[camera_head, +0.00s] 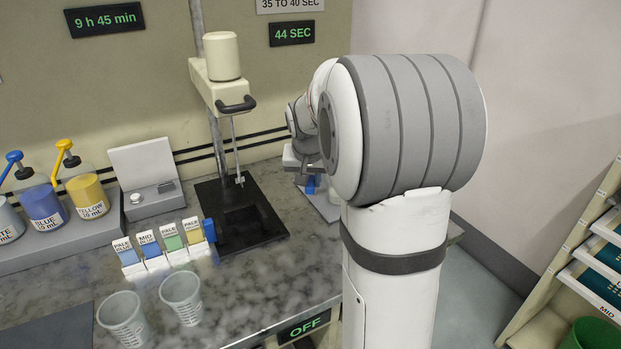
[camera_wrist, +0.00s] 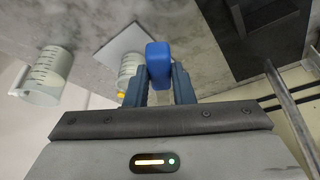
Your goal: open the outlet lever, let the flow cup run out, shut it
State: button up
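In the wrist view a blue rounded handle (camera_wrist: 158,60), which looks like the outlet lever, stands between the two dark blue fingers of my gripper (camera_wrist: 159,86). The fingers look closed against its two sides. Behind it, partly hidden, are a clear marked vessel (camera_wrist: 129,66) and a small yellow piece. I cannot make out the flow cup for certain. In the head view my arm hides most of this spot; only a bit of blue at my gripper (camera_head: 311,185) shows.
Two clear cups (camera_head: 123,318) (camera_head: 182,297) stand at the counter's front. A stirrer stand has a black base (camera_head: 262,232) left of my gripper. Colour bottles (camera_head: 84,190) stand at the left. A display (camera_head: 292,32) reads 44 SEC, under a "35 TO 40 SEC" sign.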

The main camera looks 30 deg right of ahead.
grip_shut()
dwell(0.3)
